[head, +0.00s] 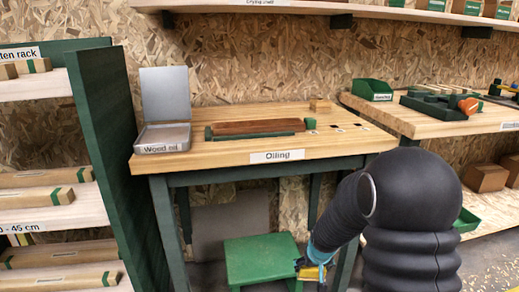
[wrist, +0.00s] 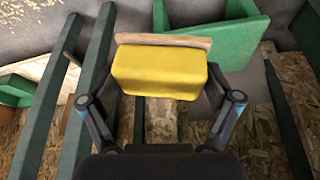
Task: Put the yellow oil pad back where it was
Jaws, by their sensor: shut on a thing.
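The yellow oil pad (wrist: 158,72) has a wooden back and sits between the two fingers of my gripper (wrist: 160,100) in the wrist view. In the head view my gripper (head: 316,262) is low, below the tabletop level and by the right side of the green stool, with a bit of the yellow pad (head: 312,273) showing. The oiling table (head: 225,156) carries an open metal wood oil tin (head: 160,138), a brown board (head: 255,127) in a green holder, a small green block (head: 310,123) and a small wooden block (head: 320,105). Small dark marks lie on the tabletop's right part.
The green stool (head: 262,262) stands under the table's front. A side table (head: 420,125) at the right holds a green bin (head: 372,89) and a green tool. A shelf rack (head: 95,165) stands at the left. The tabletop's front strip is clear.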

